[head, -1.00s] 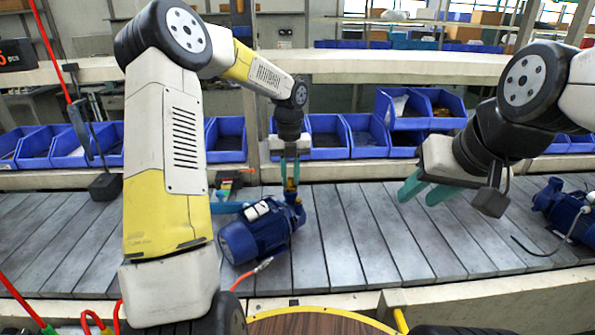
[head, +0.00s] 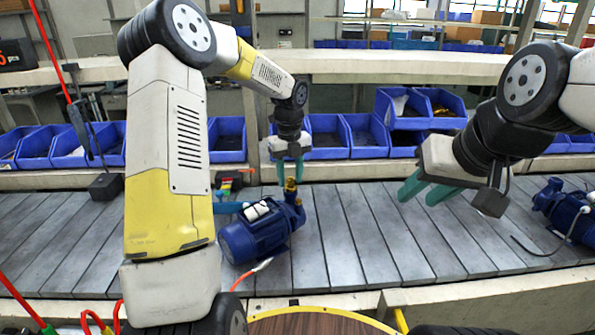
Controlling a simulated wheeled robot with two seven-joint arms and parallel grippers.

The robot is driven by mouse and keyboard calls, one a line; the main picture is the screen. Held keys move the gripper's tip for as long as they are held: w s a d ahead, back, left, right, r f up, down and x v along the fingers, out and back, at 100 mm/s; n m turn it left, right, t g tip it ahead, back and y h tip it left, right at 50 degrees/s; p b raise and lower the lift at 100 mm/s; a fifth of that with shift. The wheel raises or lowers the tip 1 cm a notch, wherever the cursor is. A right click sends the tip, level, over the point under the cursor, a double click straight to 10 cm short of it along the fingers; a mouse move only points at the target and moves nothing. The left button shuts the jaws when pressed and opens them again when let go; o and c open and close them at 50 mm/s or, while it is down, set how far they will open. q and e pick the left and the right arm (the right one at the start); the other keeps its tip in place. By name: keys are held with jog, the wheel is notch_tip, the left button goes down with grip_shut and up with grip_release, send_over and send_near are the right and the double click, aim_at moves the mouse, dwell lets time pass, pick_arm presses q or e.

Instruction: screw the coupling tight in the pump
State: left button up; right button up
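The blue pump (head: 256,233) lies on the slatted conveyor, left of centre in the head view. The brass coupling (head: 290,188) stands upright at the top of the pump's port, at its right end. My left gripper (head: 290,170) is above the coupling, with its teal fingers pointing down and apart from each other. Its fingertips are at about the coupling's top, and I see no grip on it. My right gripper (head: 427,190) hangs over the conveyor to the right, with its teal fingers apart and nothing between them.
A second blue pump (head: 564,208) with a cable lies at the right on the conveyor (head: 380,235). Blue bins (head: 327,137) line the back. A black box (head: 106,186) and a small coloured item (head: 229,182) sit at the left. The conveyor's middle is clear.

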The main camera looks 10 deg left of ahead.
pick_arm(q)
jog(key=n, duration=0.3)
dwell(0.4)
jog(key=shift+n, duration=0.4)
jog(key=shift+n, duration=1.6)
jog(key=n, duration=0.3)
jog(key=shift+c, duration=0.5)
